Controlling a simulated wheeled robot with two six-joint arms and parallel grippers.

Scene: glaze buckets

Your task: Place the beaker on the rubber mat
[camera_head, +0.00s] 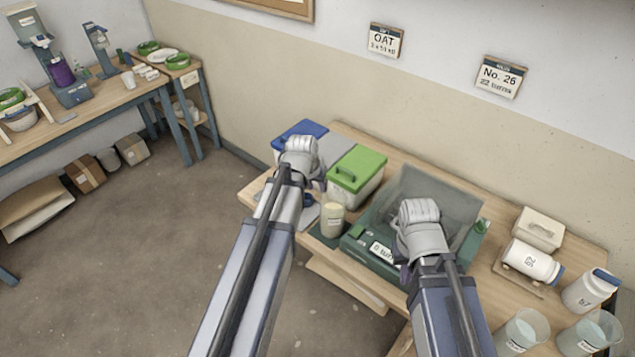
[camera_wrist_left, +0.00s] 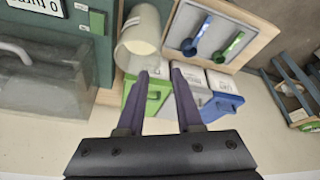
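A cream, translucent beaker (camera_head: 332,221) appears to stand upright on the dark green rubber mat (camera_head: 321,240), left of the green machine. Its base is hard to make out against the mat. The beaker also shows in the left wrist view (camera_wrist_left: 143,38), just beyond my left gripper (camera_wrist_left: 163,75). The gripper is open, with nothing visible between its fingers, and one fingertip overlaps the beaker's edge in view; I cannot tell whether they touch. My right gripper (camera_head: 405,268) is over the machine, its fingers mostly hidden by the wrist.
The green machine (camera_head: 372,262) has a clear hood. Bins with green (camera_head: 357,166) and blue (camera_head: 293,135) lids stand behind the beaker. A wooden tray (camera_wrist_left: 262,35) holds two spoons. Jars (camera_head: 588,291) and clear cups (camera_head: 522,333) crowd the table's right end.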

